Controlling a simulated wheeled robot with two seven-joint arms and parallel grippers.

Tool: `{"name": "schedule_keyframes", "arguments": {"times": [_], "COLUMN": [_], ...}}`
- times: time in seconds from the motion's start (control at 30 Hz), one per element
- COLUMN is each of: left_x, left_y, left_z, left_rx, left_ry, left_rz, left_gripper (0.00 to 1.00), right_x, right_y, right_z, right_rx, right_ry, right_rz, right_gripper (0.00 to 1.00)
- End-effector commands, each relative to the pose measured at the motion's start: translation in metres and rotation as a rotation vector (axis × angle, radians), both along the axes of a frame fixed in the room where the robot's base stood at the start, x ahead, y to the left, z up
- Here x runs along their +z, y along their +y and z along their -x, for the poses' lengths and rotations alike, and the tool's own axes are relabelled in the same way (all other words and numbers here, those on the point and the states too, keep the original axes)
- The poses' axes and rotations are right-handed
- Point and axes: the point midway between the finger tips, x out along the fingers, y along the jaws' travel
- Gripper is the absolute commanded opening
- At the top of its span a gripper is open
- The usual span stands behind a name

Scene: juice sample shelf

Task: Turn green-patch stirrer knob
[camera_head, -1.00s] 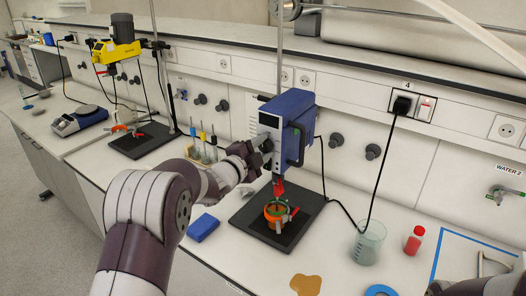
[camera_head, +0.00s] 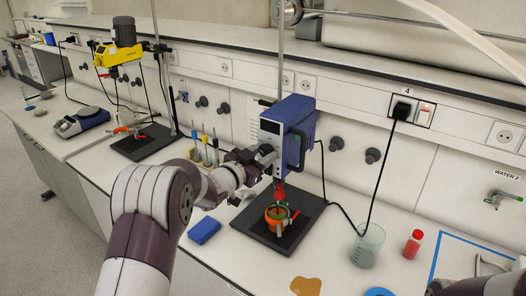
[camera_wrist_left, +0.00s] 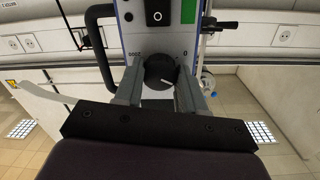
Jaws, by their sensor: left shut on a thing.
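The blue stirrer (camera_head: 288,132) hangs on a vertical rod over a black base plate. In the left wrist view its front panel shows a green patch (camera_wrist_left: 188,10), a black power switch (camera_wrist_left: 158,14) and a dark round knob (camera_wrist_left: 160,72) with a white pointer line. My left gripper (camera_wrist_left: 160,88) has one finger on each side of the knob and is shut on it. In the head view the left gripper (camera_head: 264,152) is at the stirrer's front, partly hidden by its own wrist. My right gripper cannot be made out; only a dark arm part shows at the lower right.
Below the stirrer, an orange-brown vessel (camera_head: 278,216) with a clamp stands on the black plate (camera_head: 252,224). A yellow stirrer (camera_head: 117,50) stands further left.

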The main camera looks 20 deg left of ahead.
Motion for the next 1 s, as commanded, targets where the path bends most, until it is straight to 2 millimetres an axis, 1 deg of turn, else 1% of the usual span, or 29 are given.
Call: {"name": "schedule_keyframes", "arguments": {"times": [0.03, 0.7, 1.0], "left_x": [-0.007, -0.008, -0.008], "left_y": [0.000, -0.001, -0.001], "left_z": [0.001, 0.002, 0.002], "left_rx": [0.002, 0.004, 0.005], "left_ry": [0.033, 0.247, 0.318], "left_rz": [0.039, 0.629, 0.828], "left_gripper": [0.09, 0.09, 0.09], "right_x": [0.003, 0.028, 0.035], "right_y": [0.000, 0.000, 0.000], "right_z": [0.000, 0.000, 0.000], "right_rx": [0.000, 0.000, 0.000], "right_ry": [0.000, 0.000, 0.000], "right_rz": [0.000, 0.000, 0.000], "right_gripper": [0.43, 0.43, 0.43]}}
